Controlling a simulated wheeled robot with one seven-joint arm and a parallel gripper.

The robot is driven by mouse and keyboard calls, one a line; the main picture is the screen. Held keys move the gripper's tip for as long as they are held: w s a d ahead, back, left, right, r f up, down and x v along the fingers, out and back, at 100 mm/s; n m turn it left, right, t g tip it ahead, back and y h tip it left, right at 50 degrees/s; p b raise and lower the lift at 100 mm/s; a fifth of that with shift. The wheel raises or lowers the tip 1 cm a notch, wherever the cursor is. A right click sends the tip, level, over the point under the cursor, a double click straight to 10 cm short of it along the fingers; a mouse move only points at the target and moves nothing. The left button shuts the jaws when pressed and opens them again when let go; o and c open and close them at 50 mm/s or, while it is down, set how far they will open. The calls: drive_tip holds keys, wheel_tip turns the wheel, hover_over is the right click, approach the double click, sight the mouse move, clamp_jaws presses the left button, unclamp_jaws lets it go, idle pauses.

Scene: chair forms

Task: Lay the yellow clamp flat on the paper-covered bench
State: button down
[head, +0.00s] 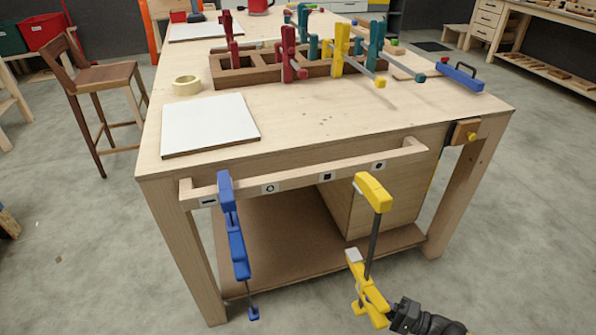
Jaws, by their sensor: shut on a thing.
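A yellow bar clamp (374,192) stands nearly upright in front of the bench, its upper jaw below the hanging rail's right part. My black gripper (396,314), at the bottom edge, is shut on its lower yellow end; the fingertips are partly hidden. The clamp appears apart from the rail. The near bench (330,125) has a bare light-wood top with a white flat sheet or board (210,125) at its near left; I cannot tell if it is paper.
A blue clamp (232,225) hangs on the marked front rail (300,177). The rack (222,70) holds several red, teal and yellow clamps. A tape roll (187,85) and a blue-handled tool (460,76) lie on the bench. The bench top's front middle is clear. A wooden stool (103,76) stands left.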

drive_tip(key=w+a+r+p, duration=0.1)
drive_tip(key=w+r+p, duration=0.2)
drive_tip(key=r+p, duration=1.1)
drive_tip(key=w+a+r+m+t+h+p, duration=0.1)
drive_tip(key=w+a+r+p, duration=0.1)
drive_tip(key=r+p, duration=1.3)
drive_tip(key=w+a+r+t+p, duration=0.1)
drive_tip(key=w+r+p, duration=0.3)
drive_tip(key=r+p, duration=1)
drive_tip(key=shift+a+r+m+p, duration=0.3)
drive_tip(key=shift+r, duration=0.45)
drive_tip(key=shift+w+f, duration=0.1)
